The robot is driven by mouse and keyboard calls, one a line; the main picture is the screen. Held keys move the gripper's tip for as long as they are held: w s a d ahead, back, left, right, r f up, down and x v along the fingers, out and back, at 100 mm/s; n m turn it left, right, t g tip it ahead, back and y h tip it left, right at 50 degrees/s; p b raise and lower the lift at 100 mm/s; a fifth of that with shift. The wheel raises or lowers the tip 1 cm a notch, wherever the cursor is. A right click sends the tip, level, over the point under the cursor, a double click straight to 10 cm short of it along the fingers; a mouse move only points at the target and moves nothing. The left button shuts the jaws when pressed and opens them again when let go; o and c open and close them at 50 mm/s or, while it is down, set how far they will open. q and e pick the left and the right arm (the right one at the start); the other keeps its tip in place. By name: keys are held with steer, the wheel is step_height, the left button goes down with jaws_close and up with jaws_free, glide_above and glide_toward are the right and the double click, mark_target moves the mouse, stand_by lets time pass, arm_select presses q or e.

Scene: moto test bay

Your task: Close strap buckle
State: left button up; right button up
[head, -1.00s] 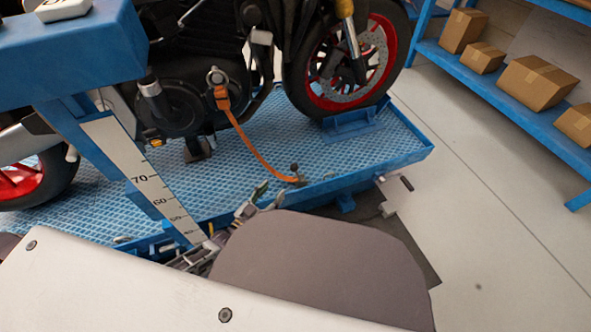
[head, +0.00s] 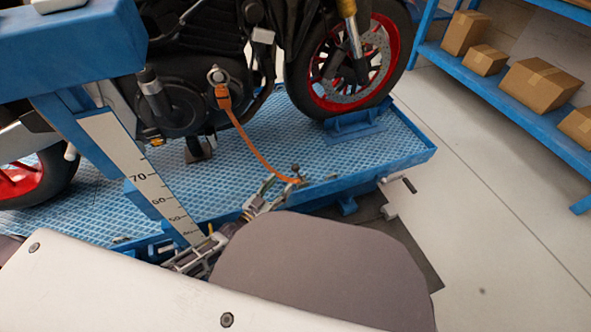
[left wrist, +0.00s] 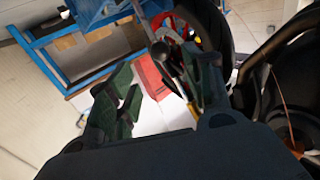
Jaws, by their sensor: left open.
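An orange strap (head: 249,142) runs from an orange hook end (head: 222,97) on the motorcycle down to the blue platform's near edge. A small buckle with a dark, ball-topped lever (head: 295,169) sits at its lower end. My left gripper (head: 281,186) is open beside this lever, partly hidden behind my own arm. In the left wrist view, my left gripper (left wrist: 163,82) has its green-padded fingers apart. The dark ball-topped lever (left wrist: 160,50) shows between and beyond the fingers; contact cannot be told. My right gripper is not in view.
The motorcycle's red-rimmed front wheel (head: 345,65) stands on the blue platform (head: 375,158). A blue post with a height scale (head: 150,185) stands left of my gripper. Shelves with cardboard boxes (head: 538,84) are at the right. The floor at right is clear.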

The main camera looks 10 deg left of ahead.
mark_target(293, 171)
arm_select(q)
steer(key=shift+b+x, duration=1.85)
steer(key=shift+x, duration=3.3)
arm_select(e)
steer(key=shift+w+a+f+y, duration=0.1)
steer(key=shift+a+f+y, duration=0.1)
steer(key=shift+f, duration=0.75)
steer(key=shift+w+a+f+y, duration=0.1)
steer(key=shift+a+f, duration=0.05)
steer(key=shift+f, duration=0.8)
arm_select(q)
jaws_close()
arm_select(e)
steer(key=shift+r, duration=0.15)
